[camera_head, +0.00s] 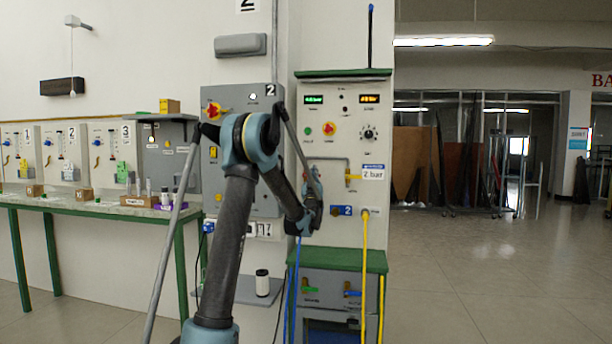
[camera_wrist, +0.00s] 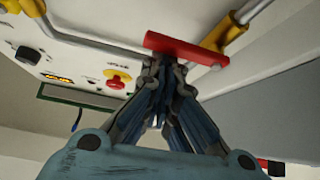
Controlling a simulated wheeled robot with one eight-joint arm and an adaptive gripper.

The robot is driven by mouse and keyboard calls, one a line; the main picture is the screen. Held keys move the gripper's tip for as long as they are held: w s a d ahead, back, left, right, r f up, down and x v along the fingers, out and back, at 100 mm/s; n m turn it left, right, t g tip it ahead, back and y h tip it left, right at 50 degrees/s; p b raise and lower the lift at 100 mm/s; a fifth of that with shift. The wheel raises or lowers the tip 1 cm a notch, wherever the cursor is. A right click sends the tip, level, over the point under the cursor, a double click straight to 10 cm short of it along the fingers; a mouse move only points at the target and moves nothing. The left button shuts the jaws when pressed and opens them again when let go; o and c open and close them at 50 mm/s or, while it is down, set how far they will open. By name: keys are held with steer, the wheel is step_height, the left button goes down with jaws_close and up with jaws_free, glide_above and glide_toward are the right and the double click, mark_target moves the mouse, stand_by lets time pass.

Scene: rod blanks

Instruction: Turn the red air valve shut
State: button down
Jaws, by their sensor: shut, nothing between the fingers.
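The red air valve handle (camera_wrist: 186,48) is a straight red bar beside a grey pipe with yellow fittings (camera_wrist: 224,33); it lies slightly slanted across the wrist view. My gripper (camera_wrist: 163,64) is shut and empty, its fingertips right at the bar's edge, overlapping its left half in the picture. I cannot tell whether they touch it.
A red and yellow knob (camera_head: 329,130) sits higher on the panel, also in the wrist view (camera_wrist: 117,78). Blue (camera_head: 296,275) and yellow hoses (camera_head: 364,260) hang below.

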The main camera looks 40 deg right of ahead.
steer(key=shift+f, duration=0.1)
stand_by(0.5)
steer(key=s+a+f, duration=0.2)
steer(key=s+a, duration=0.3)
steer(key=a, duration=0.1)
steer(key=shift+f, duration=0.15)
stand_by(0.6)
